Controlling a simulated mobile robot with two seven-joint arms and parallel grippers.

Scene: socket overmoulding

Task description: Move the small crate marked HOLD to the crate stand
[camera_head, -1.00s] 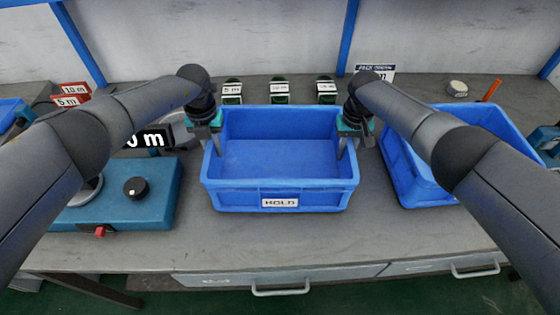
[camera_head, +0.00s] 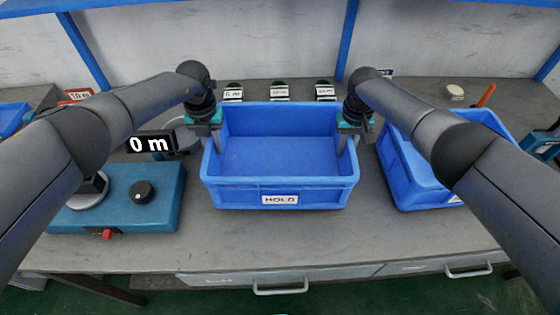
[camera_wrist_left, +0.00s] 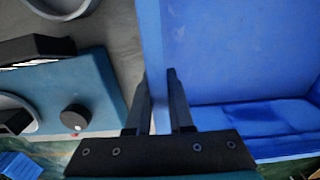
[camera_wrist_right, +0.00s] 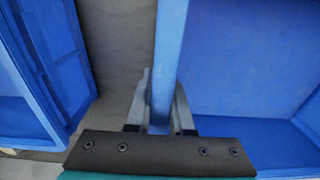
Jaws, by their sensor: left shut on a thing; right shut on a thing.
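The blue crate marked HOLD (camera_head: 280,199) is at the middle of the workbench in the head view, upright and empty. My left gripper (camera_head: 217,135) is shut on its left side wall, and my right gripper (camera_head: 346,135) is shut on its right side wall. In the left wrist view the left fingers (camera_wrist_left: 160,98) straddle the crate wall (camera_wrist_left: 152,45). In the right wrist view the right fingers (camera_wrist_right: 162,95) straddle the other wall (camera_wrist_right: 170,40). I cannot tell whether the crate touches the bench. I cannot make out a crate stand.
A second blue crate (camera_head: 402,165) stands close on the right. A teal device with a black knob (camera_head: 140,191) and a "0 m" display (camera_head: 151,143) is on the left. Several small labelled items stand behind the crate. Bare bench (camera_head: 190,250) lies in front.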

